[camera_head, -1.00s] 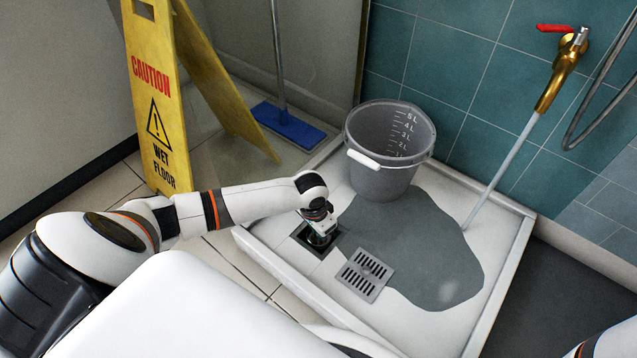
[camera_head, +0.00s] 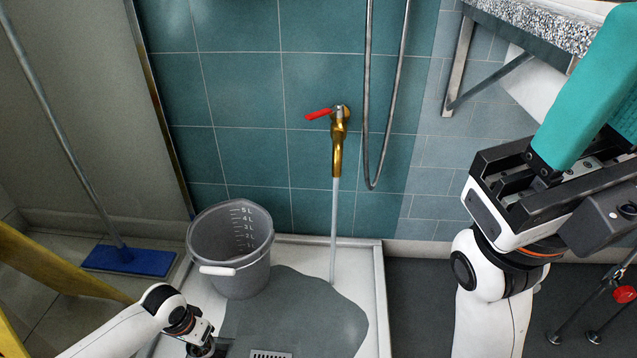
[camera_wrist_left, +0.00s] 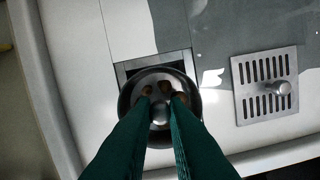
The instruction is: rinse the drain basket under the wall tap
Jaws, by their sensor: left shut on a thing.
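The drain basket (camera_wrist_left: 128,98) is a round, dark metal bowl with brownish bits inside. In the left wrist view it sits at the square drain opening (camera_wrist_left: 124,68) of the shower tray; whether it is lifted clear I cannot tell. My left gripper (camera_wrist_left: 161,103) is shut on it, green fingers reaching into the bowl. In the head view this gripper (camera_head: 201,347) is at the bottom edge and the basket is hidden. The brass wall tap (camera_head: 338,150) has a red lever, and a thin water stream (camera_head: 334,230) falls from it. My right gripper (camera_head: 598,100) is raised at the right.
A grey bucket (camera_head: 232,250) stands in the tray (camera_head: 378,300) left of the stream. The slotted drain cover (camera_wrist_left: 267,86) lies beside the opening. A wet patch (camera_head: 310,310) spreads below the tap. A hose (camera_head: 369,100) hangs right of the tap; a blue mop (camera_head: 130,260) stands left.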

